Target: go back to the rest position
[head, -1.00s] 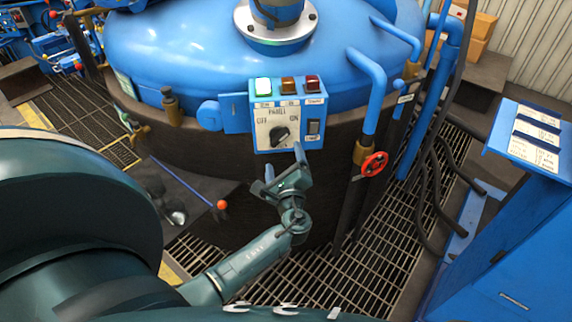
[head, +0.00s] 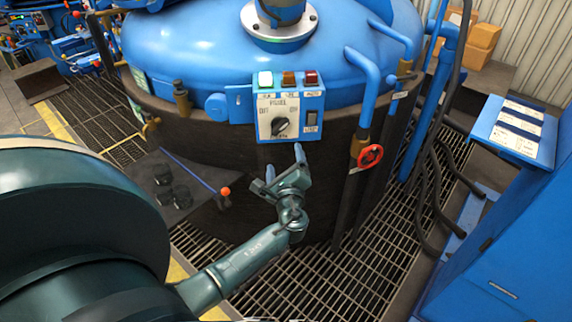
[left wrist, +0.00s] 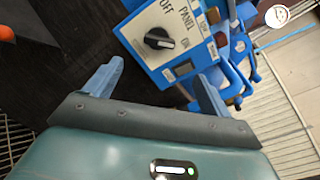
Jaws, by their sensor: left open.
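My left gripper (head: 283,166) is open and empty in the head view, just below the blue control panel (head: 261,138) on the furnace's side. A small gap seems to separate its fingertips from the panel's lower edge. My right gripper is in neither view.
The blue-lidded furnace (head: 190,45) fills the back. A red valve wheel (head: 370,157) and blue pipes stand to its right. A blue cabinet (head: 500,255) is at the right. A dark ledge (head: 150,185) with a red-tipped rod lies left. Floor grating (head: 300,275) is open below.

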